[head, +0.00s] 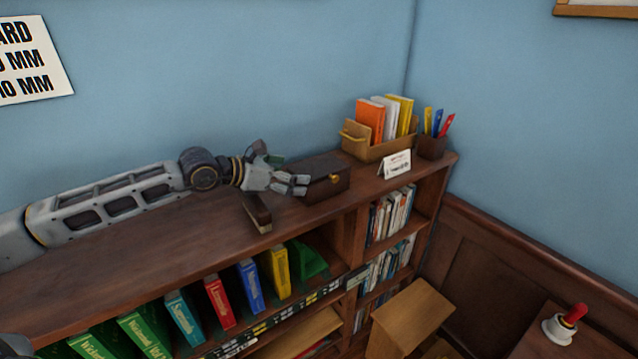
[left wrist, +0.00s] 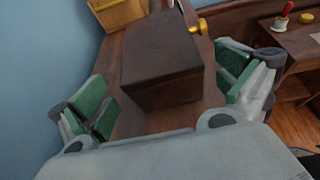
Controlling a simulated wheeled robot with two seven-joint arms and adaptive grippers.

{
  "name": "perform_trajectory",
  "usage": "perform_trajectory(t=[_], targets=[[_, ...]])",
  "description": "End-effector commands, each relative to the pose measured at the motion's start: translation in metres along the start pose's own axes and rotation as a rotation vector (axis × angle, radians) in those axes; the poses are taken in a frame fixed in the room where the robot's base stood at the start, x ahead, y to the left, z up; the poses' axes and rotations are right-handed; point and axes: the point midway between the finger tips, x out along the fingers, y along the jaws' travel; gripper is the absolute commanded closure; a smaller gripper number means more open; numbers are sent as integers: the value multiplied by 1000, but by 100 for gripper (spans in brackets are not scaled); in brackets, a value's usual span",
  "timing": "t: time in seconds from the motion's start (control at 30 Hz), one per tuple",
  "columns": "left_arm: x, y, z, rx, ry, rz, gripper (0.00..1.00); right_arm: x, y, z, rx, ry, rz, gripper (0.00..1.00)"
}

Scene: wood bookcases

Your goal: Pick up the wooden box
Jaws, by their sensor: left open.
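My left gripper (head: 297,178) reaches in from the left at the box's left end. In the left wrist view the box (left wrist: 160,62) lies ahead, between the two spread green-padded fingers of the left gripper (left wrist: 168,103). The fingers are open, and a gap shows between each finger and the box. My right gripper is not in view.
Behind and right are an organizer with folders (head: 377,148), a pen cup (head: 432,147) and a small card (head: 396,164). Books fill the shelves below. The bookcase top at left is clear.

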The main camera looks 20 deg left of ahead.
Motion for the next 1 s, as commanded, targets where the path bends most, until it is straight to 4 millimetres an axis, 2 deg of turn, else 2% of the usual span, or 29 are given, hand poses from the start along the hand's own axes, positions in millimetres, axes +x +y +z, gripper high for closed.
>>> perform_trajectory(t=[0.73,1.0], targets=[[41,0,-1,-2,-1,-1,0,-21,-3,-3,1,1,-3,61],[50,0,-2,0,0,0,0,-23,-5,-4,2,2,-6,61]])
